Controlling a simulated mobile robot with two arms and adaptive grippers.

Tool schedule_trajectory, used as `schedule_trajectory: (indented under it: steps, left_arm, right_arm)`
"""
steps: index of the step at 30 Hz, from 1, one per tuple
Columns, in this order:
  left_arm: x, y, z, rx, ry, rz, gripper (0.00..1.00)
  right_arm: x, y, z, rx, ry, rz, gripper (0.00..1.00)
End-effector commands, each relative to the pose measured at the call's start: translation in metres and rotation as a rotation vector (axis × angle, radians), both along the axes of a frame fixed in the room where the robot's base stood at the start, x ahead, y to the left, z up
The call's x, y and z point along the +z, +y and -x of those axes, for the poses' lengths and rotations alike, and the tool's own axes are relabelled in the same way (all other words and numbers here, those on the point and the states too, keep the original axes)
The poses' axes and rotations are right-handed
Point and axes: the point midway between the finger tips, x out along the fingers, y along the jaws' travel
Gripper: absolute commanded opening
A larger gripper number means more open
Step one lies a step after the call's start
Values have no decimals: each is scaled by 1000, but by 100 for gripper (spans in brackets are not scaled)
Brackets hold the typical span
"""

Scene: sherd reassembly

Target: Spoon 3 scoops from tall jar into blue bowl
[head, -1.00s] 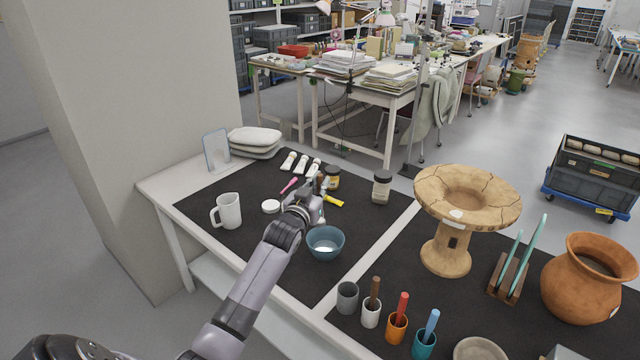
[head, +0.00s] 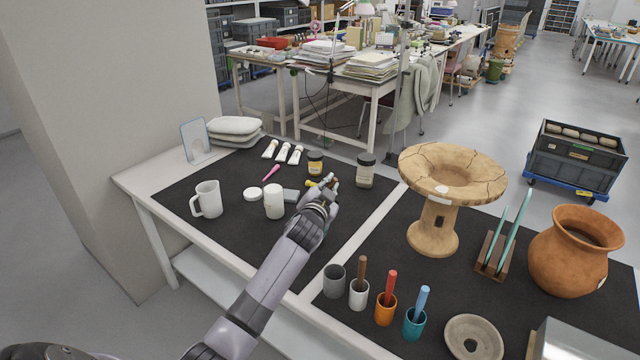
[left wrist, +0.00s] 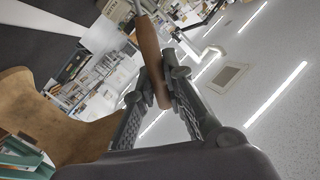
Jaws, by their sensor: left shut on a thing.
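My left gripper (head: 327,190) is above the black mat (head: 225,240), to the right of a white open-topped jar (head: 274,202). It is shut on a brown wooden handle, probably the spoon's (left wrist: 149,55), which shows between the fingers in the left wrist view. The spoon's bowl end is not clear in either view. A taller-looking clear jar with a dark lid (head: 366,170) stands behind and right of the gripper. I cannot tell which is the tall jar. The blue bowl is hidden behind my left arm. My right gripper is out of view.
A white mug (head: 207,199), a white lid (head: 252,194) and a small yellow-labelled jar (head: 315,164) stand around the gripper. Several tool cups, including an orange one (head: 385,308), line the front. A large clay stand (head: 434,232) is at right.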

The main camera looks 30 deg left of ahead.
Motion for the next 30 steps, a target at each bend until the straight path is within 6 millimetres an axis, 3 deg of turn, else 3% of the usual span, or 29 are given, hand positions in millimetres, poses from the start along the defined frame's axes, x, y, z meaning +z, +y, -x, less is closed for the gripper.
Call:
schedule_trajectory:
  steps: [18,30]
  left_arm:
    - [-40,-42,-20,-2,208,-439,0]
    - [-53,-51,-25,0,274,-576,0]
  right_arm:
    - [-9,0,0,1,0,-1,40]
    - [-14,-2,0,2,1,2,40]
